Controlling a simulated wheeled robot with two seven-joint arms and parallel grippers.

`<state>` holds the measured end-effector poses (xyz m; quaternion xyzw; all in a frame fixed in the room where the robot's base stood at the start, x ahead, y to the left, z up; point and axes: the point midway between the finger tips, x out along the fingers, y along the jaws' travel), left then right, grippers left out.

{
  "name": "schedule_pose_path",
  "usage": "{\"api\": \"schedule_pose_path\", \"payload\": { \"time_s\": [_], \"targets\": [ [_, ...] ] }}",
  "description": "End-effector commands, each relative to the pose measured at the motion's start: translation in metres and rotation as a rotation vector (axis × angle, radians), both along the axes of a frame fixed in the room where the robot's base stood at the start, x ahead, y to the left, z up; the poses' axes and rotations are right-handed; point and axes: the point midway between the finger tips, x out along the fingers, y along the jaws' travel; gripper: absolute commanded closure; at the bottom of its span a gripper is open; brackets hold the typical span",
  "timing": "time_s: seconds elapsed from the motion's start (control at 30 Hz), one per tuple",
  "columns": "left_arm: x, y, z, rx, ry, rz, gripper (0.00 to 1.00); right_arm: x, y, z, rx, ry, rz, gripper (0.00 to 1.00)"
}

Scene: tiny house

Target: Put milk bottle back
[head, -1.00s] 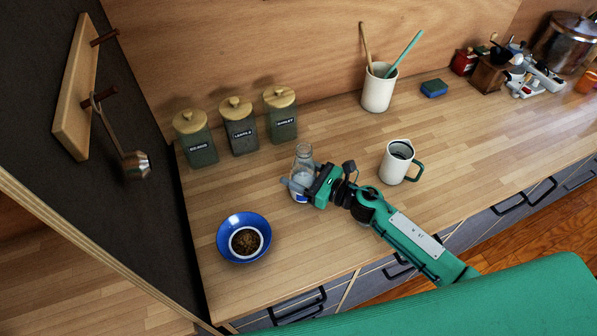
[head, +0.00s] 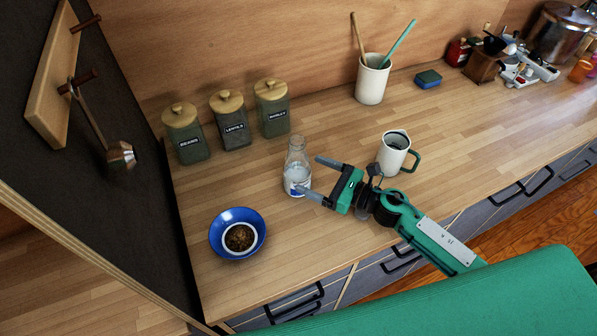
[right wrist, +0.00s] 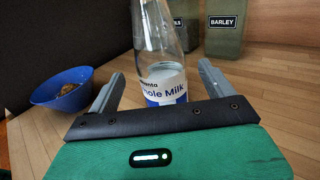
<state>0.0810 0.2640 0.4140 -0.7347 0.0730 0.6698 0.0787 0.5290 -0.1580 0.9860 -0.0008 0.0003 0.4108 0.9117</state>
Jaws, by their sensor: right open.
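The milk bottle (head: 297,168) is clear glass with a blue and white label and stands upright on the wooden counter. In the right wrist view the bottle (right wrist: 163,60) stands beyond my fingers, between their lines, its label reading "Whole Milk". My right gripper (head: 312,177) is open and empty just to the right of the bottle in the head view. One fingertip overlaps the bottle's lower part there; I cannot tell whether it touches. The open fingers also show in the right wrist view (right wrist: 158,88). My left gripper is not in view.
A blue bowl (head: 222,245) of brown food sits left of the bottle. Canisters (head: 233,130) stand behind. A white mug (head: 394,155) with a green handle is close to my right gripper. A utensil cup (head: 371,82) and blue sponge (head: 428,79) stand farther back. Bare counter lies between.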

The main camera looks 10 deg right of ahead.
Motion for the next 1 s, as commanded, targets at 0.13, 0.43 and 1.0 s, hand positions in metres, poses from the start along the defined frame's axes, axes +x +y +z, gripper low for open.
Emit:
{"api": "schedule_pose_path", "payload": {
  "time_s": [0.13, 0.43, 1.0],
  "targets": [
    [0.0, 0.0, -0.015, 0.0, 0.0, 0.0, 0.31, -0.019, -0.02, -0.004, -0.001, 0.001, 0.001, 0.15],
    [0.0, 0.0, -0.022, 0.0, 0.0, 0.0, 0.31, -0.034, -0.038, 0.0, 0.001, 0.001, 0.0, 0.15],
    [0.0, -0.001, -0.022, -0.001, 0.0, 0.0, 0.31, -0.034, -0.039, 0.001, 0.001, -0.001, 0.0, 0.15]
  ]
}}
